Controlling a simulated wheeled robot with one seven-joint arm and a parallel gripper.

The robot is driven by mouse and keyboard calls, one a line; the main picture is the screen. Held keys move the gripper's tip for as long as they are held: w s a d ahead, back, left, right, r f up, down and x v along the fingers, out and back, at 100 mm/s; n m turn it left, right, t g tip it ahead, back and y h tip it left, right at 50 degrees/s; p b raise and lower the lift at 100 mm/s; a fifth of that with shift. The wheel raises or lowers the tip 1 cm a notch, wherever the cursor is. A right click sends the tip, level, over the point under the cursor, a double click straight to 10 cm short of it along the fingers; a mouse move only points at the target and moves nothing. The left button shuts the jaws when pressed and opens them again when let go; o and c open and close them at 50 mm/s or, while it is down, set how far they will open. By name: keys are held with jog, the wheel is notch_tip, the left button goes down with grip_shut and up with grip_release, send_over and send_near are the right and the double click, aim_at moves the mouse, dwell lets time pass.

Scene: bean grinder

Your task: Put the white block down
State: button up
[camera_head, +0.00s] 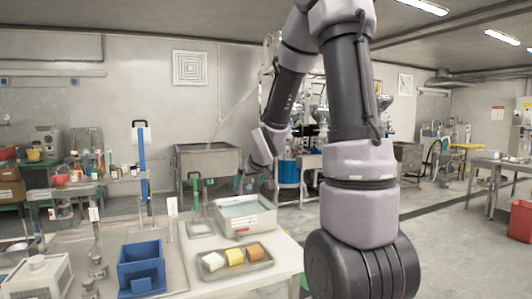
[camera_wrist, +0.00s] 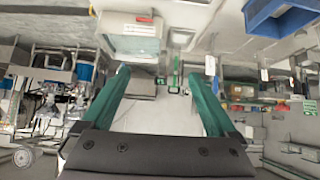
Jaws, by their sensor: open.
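The white block (camera_head: 213,261) lies at the left end of a small grey tray (camera_head: 241,270) on the white table in the head view. A yellow block (camera_head: 235,256) and a brown block (camera_head: 256,252) lie beside it in the tray. My gripper (camera_head: 241,184) is above the back of the table, behind and apart from the tray. In the wrist view my gripper (camera_wrist: 163,82) has its two green fingers spread wide with nothing between them. I cannot make out the white block in the wrist view.
A white open bin (camera_head: 243,217) stands behind the tray, close below my gripper. A blue container (camera_head: 141,264) stands left of the tray, and a white device (camera_head: 38,278) is at the far left. Some bare tabletop (camera_head: 285,258) shows right of the tray.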

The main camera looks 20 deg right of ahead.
jog(key=s+a+r+m, duration=0.1)
jog(key=s+r, duration=0.3)
jog(key=s, duration=0.4)
jog(key=s+a+r+m+g+y, duration=0.1)
jog(key=s+a+r, duration=0.1)
jog(key=s+r, duration=0.3)
jog(key=s+a+r+m+g+y, duration=0.1)
jog(key=s+r, duration=0.4)
jog(key=s, duration=0.8)
jog(key=shift+a+r+m, duration=0.2)
jog(key=shift+a+m, duration=0.4)
jog(key=shift+a, duration=0.1)
